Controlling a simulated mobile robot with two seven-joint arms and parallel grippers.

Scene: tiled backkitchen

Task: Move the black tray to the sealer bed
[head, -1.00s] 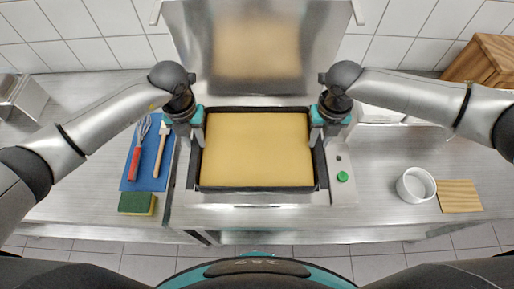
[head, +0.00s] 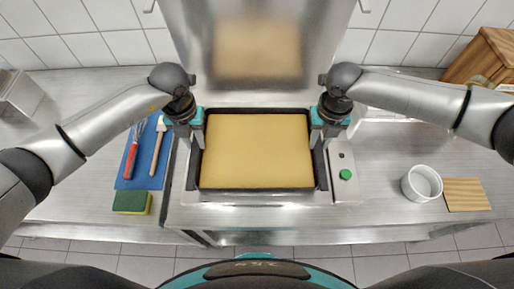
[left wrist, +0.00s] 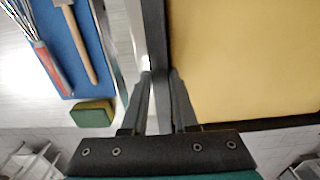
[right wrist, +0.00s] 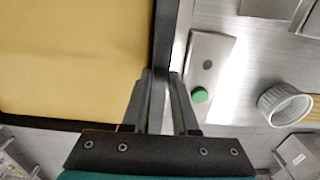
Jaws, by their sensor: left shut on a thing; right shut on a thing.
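The black tray (head: 257,189), filled with a flat yellow surface, is level between my two grippers in the head view. My left gripper (head: 201,138) is shut on its left rim, which also shows in the left wrist view (left wrist: 153,35). My right gripper (head: 316,138) is shut on its right rim, also visible in the right wrist view (right wrist: 163,45). The tray is over the steel sealer, whose raised lid (head: 257,90) stands behind it. The tray hides most of the bed, and I cannot tell whether it touches it.
The sealer's control panel with a green button (head: 346,174) is just right of the tray. A blue mat (head: 150,168) with a whisk and brush, and a sponge (head: 132,202), lie left. A white ramekin (head: 421,184) and wooden board (head: 467,194) stand right.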

